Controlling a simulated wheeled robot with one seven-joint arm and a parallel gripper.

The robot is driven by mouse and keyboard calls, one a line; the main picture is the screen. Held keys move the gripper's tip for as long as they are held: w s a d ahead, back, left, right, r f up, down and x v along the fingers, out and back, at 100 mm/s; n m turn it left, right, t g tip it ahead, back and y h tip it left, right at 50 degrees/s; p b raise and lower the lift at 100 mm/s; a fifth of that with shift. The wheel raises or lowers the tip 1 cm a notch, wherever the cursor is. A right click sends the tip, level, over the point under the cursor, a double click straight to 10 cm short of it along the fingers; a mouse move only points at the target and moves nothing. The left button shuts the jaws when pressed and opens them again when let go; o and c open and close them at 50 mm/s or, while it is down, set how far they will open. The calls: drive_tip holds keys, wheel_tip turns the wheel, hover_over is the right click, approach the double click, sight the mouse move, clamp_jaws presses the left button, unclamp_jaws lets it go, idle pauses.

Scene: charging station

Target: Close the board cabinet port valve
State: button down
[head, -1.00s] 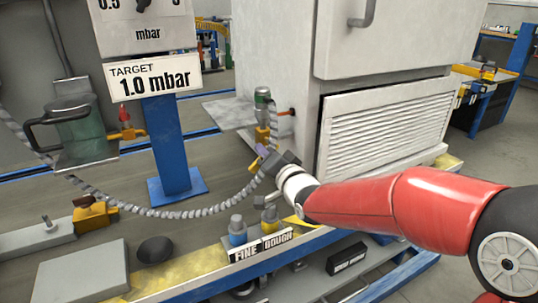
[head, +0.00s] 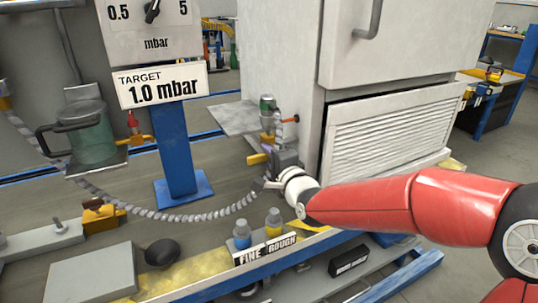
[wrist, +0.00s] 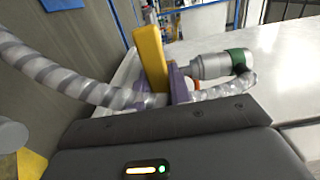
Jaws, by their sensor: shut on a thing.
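The board cabinet port valve has a yellow lever (head: 257,159) and sits below a green-and-silver fitting (head: 267,104) at the left side of the white cabinet (head: 285,60). In the head view the lever points left, about level. My gripper (head: 272,155) is at the valve, shut on the lever. In the wrist view the yellow lever (wrist: 150,58) stands up between purple parts that look like my finger pads (wrist: 179,84). The fitting (wrist: 212,66) lies to its right. My gripper's dark body hides the lower part of the valve.
A grey ribbed hose (head: 190,216) hangs left from the valve area, close to my gripper. A blue post (head: 175,150) carries the 1.0 mbar target sign (head: 160,86). Two small bottles (head: 242,232) stand behind the FINE ROUGH label (head: 265,249) below my arm.

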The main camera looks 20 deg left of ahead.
idle(0.5)
drive_tip(key=c, duration=1.3)
unclamp_jaws()
drive_tip(key=shift+d, duration=0.1)
drive_tip(key=v, duration=0.7)
drive_tip(key=shift+s+d, duration=0.2)
drive_tip(key=shift+s, duration=0.1)
